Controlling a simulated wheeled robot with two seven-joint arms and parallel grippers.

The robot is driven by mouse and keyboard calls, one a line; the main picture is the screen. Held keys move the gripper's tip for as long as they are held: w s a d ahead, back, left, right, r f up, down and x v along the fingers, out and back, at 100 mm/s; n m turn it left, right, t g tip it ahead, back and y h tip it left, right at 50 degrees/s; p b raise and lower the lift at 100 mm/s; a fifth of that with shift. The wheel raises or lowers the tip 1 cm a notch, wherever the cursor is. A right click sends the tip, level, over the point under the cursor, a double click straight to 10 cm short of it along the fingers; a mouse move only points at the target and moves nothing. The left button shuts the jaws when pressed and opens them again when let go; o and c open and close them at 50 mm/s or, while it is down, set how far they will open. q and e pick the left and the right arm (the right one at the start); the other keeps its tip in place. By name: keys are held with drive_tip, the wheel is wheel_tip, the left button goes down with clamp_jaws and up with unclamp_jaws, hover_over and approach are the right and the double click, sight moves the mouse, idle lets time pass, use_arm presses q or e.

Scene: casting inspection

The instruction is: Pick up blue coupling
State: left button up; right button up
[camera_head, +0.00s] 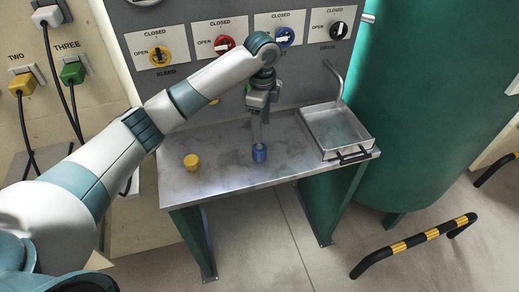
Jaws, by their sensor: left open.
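The blue coupling (259,153) is a small blue cylinder standing on the metal table (220,178) near its front middle. My left gripper (258,138) points down right above the coupling, with its fingertips at or just over its top. The gripper is open. Whether the fingers touch the coupling or stand around it is too small to tell. My right gripper is not in view.
A yellow coupling (192,162) stands on the table to the left. A metal tray (350,137) with a dark handle sits at the right under a spout. Behind is a grey panel with coloured valve knobs (224,44). A green tank (425,100) stands at the right.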

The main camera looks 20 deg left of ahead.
use_arm(q)
drive_tip(key=p, duration=0.1)
hover_over(259, 147)
drive_tip(key=f, duration=0.4)
drive_tip(key=shift+d+f, duration=0.1)
drive_tip(key=shift+d, duration=0.25)
drive_tip(key=shift+f, duration=0.75)
drive_tip(key=shift+p, duration=0.35)
drive_tip(key=shift+f, duration=0.25)
drive_tip(key=f, duration=0.1)
drive_tip(key=f+p, duration=0.2)
drive_tip(key=shift+a+f, duration=0.35)
drive_tip(key=shift+f, duration=0.45)
drive_tip(key=c, duration=1.2)
drive_tip(key=shift+r, duration=0.15)
